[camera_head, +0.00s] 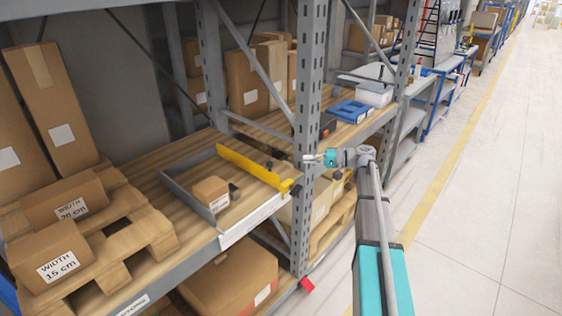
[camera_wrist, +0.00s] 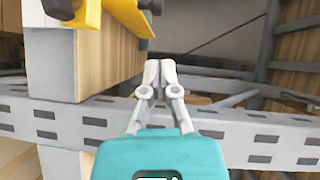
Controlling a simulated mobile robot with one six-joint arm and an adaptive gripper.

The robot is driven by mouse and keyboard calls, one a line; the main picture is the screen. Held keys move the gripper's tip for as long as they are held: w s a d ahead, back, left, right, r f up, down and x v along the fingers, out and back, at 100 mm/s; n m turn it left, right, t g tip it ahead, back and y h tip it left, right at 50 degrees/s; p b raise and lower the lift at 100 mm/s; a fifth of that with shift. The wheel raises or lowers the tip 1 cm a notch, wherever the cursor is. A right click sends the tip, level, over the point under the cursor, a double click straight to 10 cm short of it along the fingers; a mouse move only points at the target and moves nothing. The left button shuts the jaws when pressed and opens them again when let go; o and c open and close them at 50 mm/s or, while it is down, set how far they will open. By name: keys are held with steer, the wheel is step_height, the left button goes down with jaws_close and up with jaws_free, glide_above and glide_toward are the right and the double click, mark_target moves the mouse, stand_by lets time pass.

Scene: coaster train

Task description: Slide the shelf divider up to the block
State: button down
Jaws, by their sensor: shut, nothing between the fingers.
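The yellow shelf divider (camera_head: 250,168) stands on the wooden shelf in the head view, at the right side of a grey-walled bay. Its front end also shows at the top left of the wrist view (camera_wrist: 115,12). A small cardboard block (camera_head: 210,192) sits inside the bay, left of the divider, with a clear gap between them. A small dark object lies beside the block. My gripper (camera_head: 312,158) is in front of the rack upright, to the right of the divider's front end and apart from it. In the wrist view my gripper (camera_wrist: 159,68) has its fingertips together and empty.
A grey rack upright (camera_head: 309,90) stands close by my gripper. A perforated grey beam (camera_wrist: 240,132) crosses behind my fingers in the wrist view. Boxes marked with widths (camera_head: 58,262) lie on a pallet at left. The aisle floor at right is clear.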

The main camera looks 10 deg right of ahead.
steer(key=shift+a, duration=0.1)
steer(key=shift+b+x, duration=0.45)
steer(key=shift+x, duration=4.5)
